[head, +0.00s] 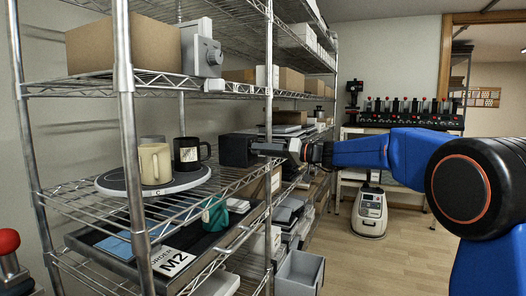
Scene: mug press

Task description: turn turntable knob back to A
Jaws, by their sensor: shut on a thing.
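A black box (238,150) is at the right of the turntable. My gripper (262,148) reaches in from the right, its tip against the right side of this box. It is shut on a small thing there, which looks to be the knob.
A tray (155,288) marked M2 holds a teal mug (215,214) on the shelf below. A metal post (269,100) stands close to my gripper. Boxes and a grey device (202,52) fill the shelf above. The floor at right is mostly clear.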

